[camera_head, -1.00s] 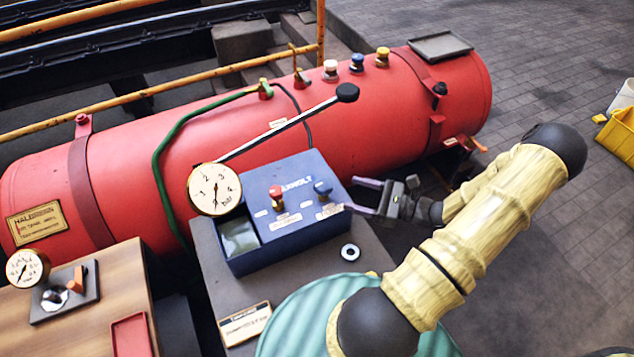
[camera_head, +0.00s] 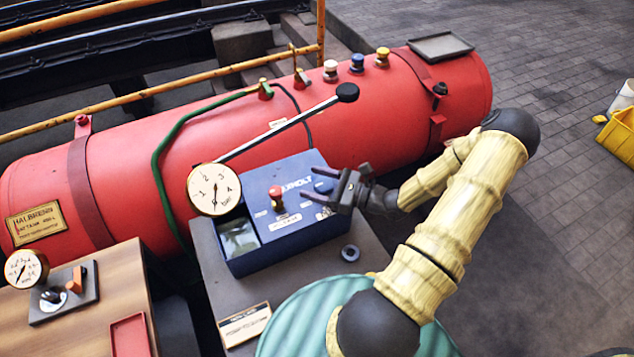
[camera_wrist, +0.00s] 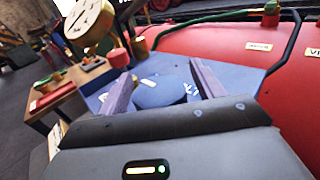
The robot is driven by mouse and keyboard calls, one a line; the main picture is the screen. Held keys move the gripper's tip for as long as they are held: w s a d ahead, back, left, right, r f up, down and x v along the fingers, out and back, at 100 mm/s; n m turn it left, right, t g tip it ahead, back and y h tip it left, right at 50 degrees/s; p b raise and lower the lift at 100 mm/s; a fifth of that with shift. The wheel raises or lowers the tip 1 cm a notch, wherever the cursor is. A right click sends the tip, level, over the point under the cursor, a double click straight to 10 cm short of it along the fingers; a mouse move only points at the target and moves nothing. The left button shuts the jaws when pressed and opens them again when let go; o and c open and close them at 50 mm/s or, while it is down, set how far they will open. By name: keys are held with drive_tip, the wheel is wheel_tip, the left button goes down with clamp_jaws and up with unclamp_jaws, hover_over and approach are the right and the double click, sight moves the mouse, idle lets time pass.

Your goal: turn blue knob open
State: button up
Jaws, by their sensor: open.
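The blue knob (camera_head: 324,186) stands on top of the blue box (camera_head: 290,240), to the right of the red knob (camera_head: 276,196). My gripper (camera_head: 311,182) is open, coming from the right just over the box top, with its two fingers on either side of the blue knob. In the wrist view, a blue round shape (camera_wrist: 165,92) that looks like the knob lies between the spread fingers (camera_wrist: 160,77). The body of my gripper hides its near part. I cannot tell whether either finger touches it.
A round gauge (camera_head: 214,189) and a long black-tipped lever (camera_head: 285,128) stand beside the box. Behind is a red tank (camera_head: 130,160) with a second blue knob (camera_head: 357,62) on top. A dark ring (camera_head: 350,253) lies on the grey bench (camera_head: 215,290).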

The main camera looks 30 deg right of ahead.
drive_tip(key=c, duration=1)
